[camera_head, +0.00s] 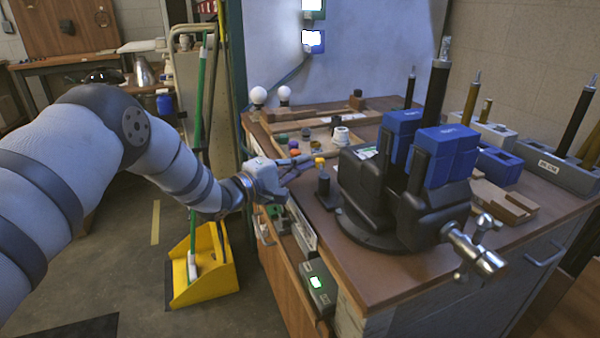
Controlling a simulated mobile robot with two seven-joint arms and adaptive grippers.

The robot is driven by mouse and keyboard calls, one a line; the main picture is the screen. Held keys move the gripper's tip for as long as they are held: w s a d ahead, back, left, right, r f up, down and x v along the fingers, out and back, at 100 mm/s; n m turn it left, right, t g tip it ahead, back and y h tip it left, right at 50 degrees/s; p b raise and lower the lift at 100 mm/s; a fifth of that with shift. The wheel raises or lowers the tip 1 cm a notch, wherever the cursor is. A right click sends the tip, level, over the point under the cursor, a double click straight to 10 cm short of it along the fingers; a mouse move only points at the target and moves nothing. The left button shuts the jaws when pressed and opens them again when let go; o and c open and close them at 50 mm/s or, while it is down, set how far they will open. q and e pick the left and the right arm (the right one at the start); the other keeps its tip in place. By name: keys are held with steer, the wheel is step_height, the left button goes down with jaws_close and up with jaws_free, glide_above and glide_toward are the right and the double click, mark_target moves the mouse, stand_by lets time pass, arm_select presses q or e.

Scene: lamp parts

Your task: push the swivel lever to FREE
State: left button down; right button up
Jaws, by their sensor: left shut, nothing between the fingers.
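A black bench vise (395,215) with blue jaw blocks (405,130) stands on a round swivel base (372,238) at the table's front. A dark rod (436,90) rises upright at its jaws. I cannot tell whether this is the swivel lever; no FREE marking is readable. My right gripper is out of view.
The wooden table (345,255) holds a parts tray (300,138) behind my gripper and grey rod holders (560,172) at right. A metal vise handle (475,250) juts out in front. A yellow dustpan (203,268) stands on the floor at left.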

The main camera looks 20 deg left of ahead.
arm_select(q)
steer(key=shift+w+d+f, duration=0.2)
steer(key=shift+w+d, duration=0.25)
steer(key=shift+w+d+r+b, duration=0.2)
steer(key=shift+w+d+b, duration=0.45)
steer(key=shift+d, duration=0.15)
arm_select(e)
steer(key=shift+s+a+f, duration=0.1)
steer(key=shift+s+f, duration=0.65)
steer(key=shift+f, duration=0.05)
arm_select(q)
steer(key=shift+d, duration=0.1)
